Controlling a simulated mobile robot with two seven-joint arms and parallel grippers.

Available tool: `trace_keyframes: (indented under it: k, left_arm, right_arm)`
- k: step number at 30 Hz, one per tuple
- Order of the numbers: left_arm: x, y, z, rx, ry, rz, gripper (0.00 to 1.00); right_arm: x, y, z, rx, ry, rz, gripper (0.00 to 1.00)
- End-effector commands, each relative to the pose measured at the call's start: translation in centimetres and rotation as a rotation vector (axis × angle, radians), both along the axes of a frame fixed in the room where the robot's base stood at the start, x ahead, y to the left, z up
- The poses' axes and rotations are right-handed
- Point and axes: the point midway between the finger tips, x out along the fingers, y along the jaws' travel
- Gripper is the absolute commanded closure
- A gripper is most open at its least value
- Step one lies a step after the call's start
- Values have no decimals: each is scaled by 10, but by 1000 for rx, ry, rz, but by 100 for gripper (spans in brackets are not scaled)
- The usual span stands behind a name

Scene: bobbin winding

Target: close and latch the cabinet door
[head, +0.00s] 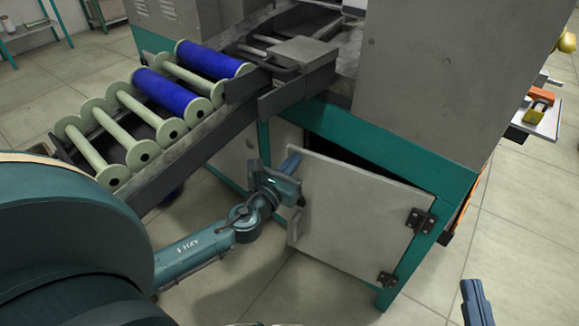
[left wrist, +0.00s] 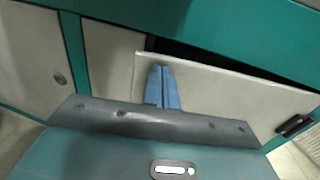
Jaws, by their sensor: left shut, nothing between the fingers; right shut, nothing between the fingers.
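The pale grey cabinet door (head: 345,210) is ajar under the teal machine frame. Its hinges (head: 420,220) are on the right side. A dark gap shows above its top edge, and its left edge stands out from the frame. A pale handle (head: 295,228) is near its left edge. My left gripper (head: 291,162) is shut and empty at the door's upper left corner. In the left wrist view its blue fingers (left wrist: 161,72) overlap the door (left wrist: 225,98); I cannot tell if they touch. My right gripper (head: 472,288) is shut at the lower right, away from the door. No latch is clearly visible.
A sloping rack (head: 185,155) of green and blue bobbins stands above and left of my left arm. A closed panel (left wrist: 30,60) with a round fitting is left of the door. The tiled floor before the door is clear. A side shelf (head: 540,120) is at right.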

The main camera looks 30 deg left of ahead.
Motion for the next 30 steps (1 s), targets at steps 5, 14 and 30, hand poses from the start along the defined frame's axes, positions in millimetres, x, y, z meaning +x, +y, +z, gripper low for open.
trace_keyframes:
  k: [5, 14, 30]
  left_arm:
    - [42, 6, 2, 0, -3, -48, 100]
    - [77, 5, 1, -1, -1, -48, 100]
    - [78, 10, 1, -2, -2, -45, 100]
  right_arm:
    - [0, 1, 4, 6, -5, 4, 100]
    - [1, 1, 4, 6, -10, 3, 100]
    - [1, 0, 0, 3, -4, 2, 100]
